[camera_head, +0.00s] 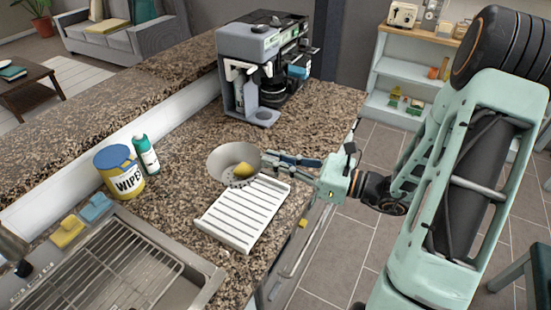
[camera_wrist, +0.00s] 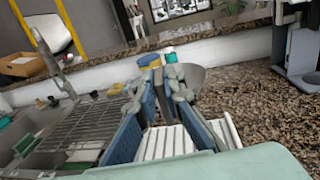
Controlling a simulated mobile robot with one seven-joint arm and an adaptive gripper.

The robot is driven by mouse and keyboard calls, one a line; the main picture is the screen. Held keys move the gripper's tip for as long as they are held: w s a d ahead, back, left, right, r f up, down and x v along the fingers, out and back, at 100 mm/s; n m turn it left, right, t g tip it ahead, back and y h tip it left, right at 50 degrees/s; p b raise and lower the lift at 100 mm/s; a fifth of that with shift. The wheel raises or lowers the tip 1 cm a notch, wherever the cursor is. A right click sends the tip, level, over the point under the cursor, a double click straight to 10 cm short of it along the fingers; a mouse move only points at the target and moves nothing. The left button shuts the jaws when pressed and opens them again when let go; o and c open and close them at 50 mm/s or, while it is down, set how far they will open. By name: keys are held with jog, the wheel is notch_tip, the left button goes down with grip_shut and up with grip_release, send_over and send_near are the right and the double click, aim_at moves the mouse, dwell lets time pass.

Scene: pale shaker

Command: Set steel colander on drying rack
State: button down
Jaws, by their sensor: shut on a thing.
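The steel colander (camera_head: 222,157) is a grey bowl at the middle of the head view, at the far left end of the white slatted drying rack (camera_head: 240,216). A small yellow thing (camera_head: 243,170) shows within its outline. My gripper (camera_head: 266,160) reaches in from the right and is shut on the colander's right rim. In the wrist view the colander (camera_wrist: 192,75) shows beyond the blue-padded fingers (camera_wrist: 163,75), with the rack (camera_wrist: 165,143) below them. The fingers hide part of the colander. I cannot tell whether its base touches the rack or counter.
A coffee machine (camera_head: 262,62) stands behind on the granite counter. A wipes tub (camera_head: 120,175) and a green bottle (camera_head: 146,155) stand to the left. Yellow and blue sponges (camera_head: 68,231) lie by the sink (camera_head: 110,270). Counter is clear between the bottle and colander.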

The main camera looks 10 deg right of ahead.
notch_tip(320, 180, down, 11)
jog(key=b, duration=0.8)
jog(key=shift+f+b, duration=0.35)
jog(key=shift+f, duration=0.3)
dwell(3.2)
jog(key=c, duration=1.4)
grip_release()
jog(key=v, duration=0.7)
jog(key=shift+s, duration=0.15)
